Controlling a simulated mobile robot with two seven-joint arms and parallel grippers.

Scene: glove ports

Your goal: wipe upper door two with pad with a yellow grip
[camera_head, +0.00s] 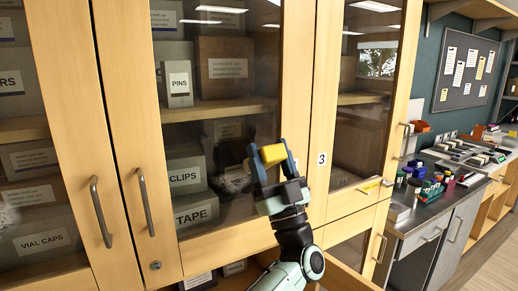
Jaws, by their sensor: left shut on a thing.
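My left gripper (272,156) is shut on the yellow grip of the pad (273,154), with a blue finger on each side. It is in front of the right part of a glazed wooden cabinet door (220,130), which I take to be upper door two; its own number does not show. I cannot tell whether the pad touches the glass, and its wiping face is hidden. A pale smudge (235,180) shows on or behind the glass just left of the gripper. My right gripper is not in view.
The door to the right bears a label 3 (321,158). Upright metal handles (146,202) stick out at the left. Labelled boxes (196,208) stand behind the glass. A wooden edge (345,277) juts out at the bottom, and a cluttered counter (425,205) lies at right.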

